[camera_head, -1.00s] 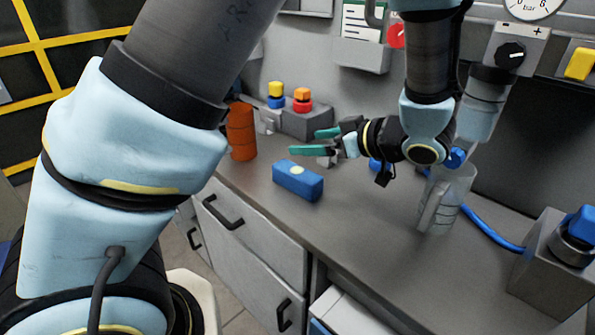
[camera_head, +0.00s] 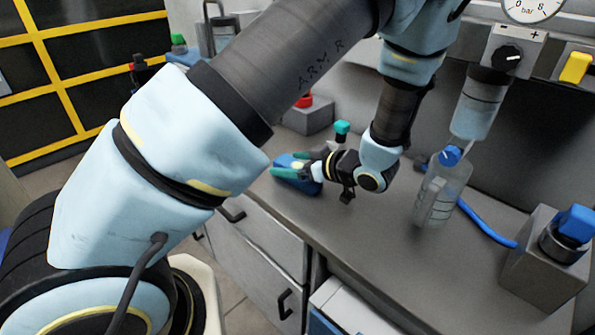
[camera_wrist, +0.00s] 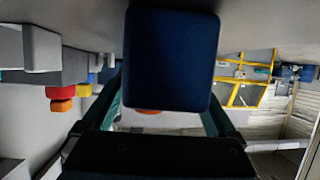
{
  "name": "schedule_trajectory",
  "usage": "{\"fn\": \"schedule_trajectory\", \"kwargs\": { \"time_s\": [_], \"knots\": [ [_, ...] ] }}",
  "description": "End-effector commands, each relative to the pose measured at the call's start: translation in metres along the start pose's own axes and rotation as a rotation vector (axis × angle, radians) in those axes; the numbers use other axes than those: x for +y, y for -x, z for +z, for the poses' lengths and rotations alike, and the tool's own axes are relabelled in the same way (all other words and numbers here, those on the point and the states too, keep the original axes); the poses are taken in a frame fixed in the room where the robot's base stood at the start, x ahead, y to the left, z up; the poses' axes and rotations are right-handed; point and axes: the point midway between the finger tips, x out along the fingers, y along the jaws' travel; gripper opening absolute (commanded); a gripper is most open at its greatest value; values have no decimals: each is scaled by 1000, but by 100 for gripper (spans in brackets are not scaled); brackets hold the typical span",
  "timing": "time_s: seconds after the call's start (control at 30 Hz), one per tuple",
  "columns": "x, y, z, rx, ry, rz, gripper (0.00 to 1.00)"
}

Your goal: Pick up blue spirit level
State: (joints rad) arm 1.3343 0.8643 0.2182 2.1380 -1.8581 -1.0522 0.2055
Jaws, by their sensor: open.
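The blue spirit level (camera_head: 304,186) is a short blue block with a pale round spot on top, lying on the grey bench near its front edge. My gripper (camera_head: 315,151) is open, with its teal fingers wide apart. One finger crosses in front of the level and hides part of it; the other shows behind and above. In the wrist view the level (camera_wrist: 172,60) is large and dark between the two fingers. I cannot tell whether either finger touches it.
A clear bottle (camera_head: 440,195) with a blue cap and a blue hose (camera_head: 487,224) stand to the right on the bench. A grey box with a blue knob (camera_head: 577,224) is at the far right. The bench between gripper and bottle is clear.

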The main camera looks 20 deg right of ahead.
Motion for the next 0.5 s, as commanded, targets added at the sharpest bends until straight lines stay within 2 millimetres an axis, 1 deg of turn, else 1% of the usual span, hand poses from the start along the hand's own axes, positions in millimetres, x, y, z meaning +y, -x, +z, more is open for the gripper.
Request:
{"fn": "schedule_trajectory", "kwargs": {
  "time_s": [0.1,0.3,0.5],
  "knots": [
    [0,-5,0,0,-2,0,92],
    [0,-6,0,0,-1,1,91],
    [0,-5,0,0,-1,1,69]
  ]
}}
